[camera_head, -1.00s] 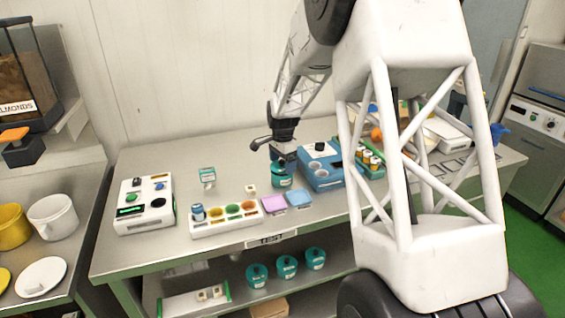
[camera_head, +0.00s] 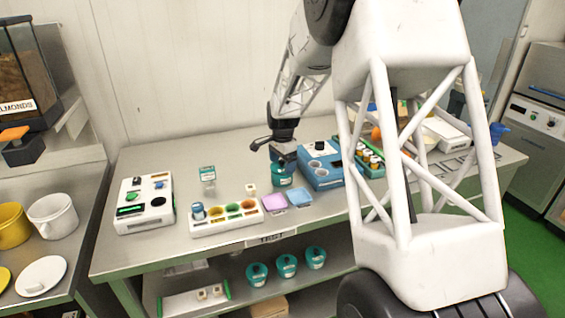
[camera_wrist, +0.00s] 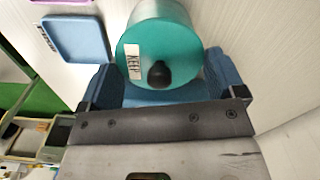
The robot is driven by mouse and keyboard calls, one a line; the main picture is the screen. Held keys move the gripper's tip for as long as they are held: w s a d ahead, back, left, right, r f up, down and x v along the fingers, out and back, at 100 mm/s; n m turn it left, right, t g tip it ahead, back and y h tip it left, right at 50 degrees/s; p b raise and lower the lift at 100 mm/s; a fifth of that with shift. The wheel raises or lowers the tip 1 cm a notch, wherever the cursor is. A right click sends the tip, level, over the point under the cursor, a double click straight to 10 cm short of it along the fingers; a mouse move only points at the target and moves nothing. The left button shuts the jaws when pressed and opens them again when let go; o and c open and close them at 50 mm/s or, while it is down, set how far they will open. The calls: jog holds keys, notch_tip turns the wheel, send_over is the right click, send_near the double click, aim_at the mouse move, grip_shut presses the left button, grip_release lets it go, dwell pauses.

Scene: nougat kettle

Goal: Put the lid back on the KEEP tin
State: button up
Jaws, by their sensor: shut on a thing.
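The KEEP tin (camera_head: 282,181) is a teal cylinder standing on the table beneath my gripper (camera_head: 283,158) in the head view. In the wrist view, the teal lid (camera_wrist: 185,64) faces the camera, with a white KEEP label and a black knob. My gripper hides the tin's top in the head view.
A blue device (camera_head: 322,172) stands close right of the tin. Pink (camera_head: 274,204) and blue (camera_head: 299,198) squares lie in front. A white tray with coloured cups (camera_head: 225,220) is at front left. Several teal tins (camera_head: 287,266) stand on the lower shelf. Table behind is clear.

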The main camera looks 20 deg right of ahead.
jog(key=shift+f, duration=0.15)
dwell(0.8)
jog(key=o, duration=0.6)
jog(key=shift+r, duration=0.2)
jog(key=shift+r, duration=3.25)
jog(key=shift+r, duration=0.1)
